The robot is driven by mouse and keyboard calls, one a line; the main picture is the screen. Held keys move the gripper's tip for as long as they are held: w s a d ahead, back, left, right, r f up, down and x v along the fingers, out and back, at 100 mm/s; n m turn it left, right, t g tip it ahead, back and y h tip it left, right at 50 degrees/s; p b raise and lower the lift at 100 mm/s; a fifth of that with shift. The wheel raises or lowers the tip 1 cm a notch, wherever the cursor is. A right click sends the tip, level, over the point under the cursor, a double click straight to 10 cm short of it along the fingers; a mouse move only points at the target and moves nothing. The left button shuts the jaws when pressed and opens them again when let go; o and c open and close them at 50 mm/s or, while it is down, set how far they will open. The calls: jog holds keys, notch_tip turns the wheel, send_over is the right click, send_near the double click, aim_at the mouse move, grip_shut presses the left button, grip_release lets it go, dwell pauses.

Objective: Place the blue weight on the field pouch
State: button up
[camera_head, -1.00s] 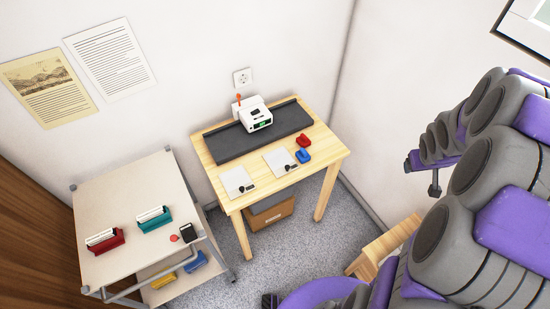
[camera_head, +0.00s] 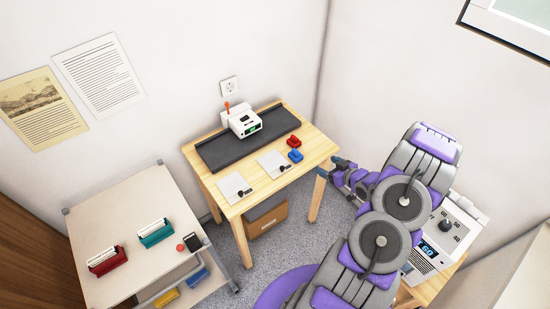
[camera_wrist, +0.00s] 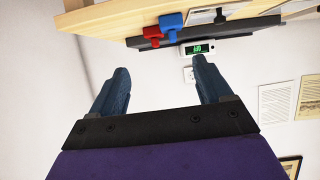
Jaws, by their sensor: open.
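The blue weight (camera_head: 295,156) stands on the wooden table near its right end, just in front of a red weight (camera_head: 293,142). Two flat pale pouch-like items lie left of it, one nearer the weight (camera_head: 273,165) and one farther left (camera_head: 235,187); I cannot tell which is the field pouch. My gripper (camera_head: 332,167) is open and empty beside the table's right end, apart from the weights. In the wrist view, my open fingers (camera_wrist: 163,78) point toward the table edge, with the blue weight (camera_wrist: 173,27) and red weight beyond them.
A white device with a green display (camera_head: 242,121) stands on a dark mat (camera_head: 215,152) at the table's back. A grey cart (camera_head: 110,208) with red and teal holders is at left. A white machine (camera_head: 445,240) stands behind my arm at right.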

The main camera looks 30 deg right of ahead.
aim_at(299, 154)
jog(key=x, duration=0.4)
jog(key=a+b+x, duration=0.1)
jog(key=x, duration=0.3)
jog(key=a+b+x, duration=0.1)
jog(key=x, duration=0.3)
jog(key=shift+r, duration=0.15)
jog(key=shift+w+a+b, duration=0.15)
jog(key=shift+w+b, duration=0.15)
jog(key=shift+w, duration=0.05)
jog(key=shift+t, duration=0.3)
jog(key=b+x, duration=0.1)
jog(key=x, duration=0.3)
jog(key=shift+w, duration=0.1)
jog(key=shift+w+f+b, duration=0.25)
jog(key=shift+w+b, duration=0.05)
jog(key=shift+w, duration=0.1)
jog(key=shift+a+r, duration=0.1)
jog(key=shift+c, duration=0.6)
grip_shut()
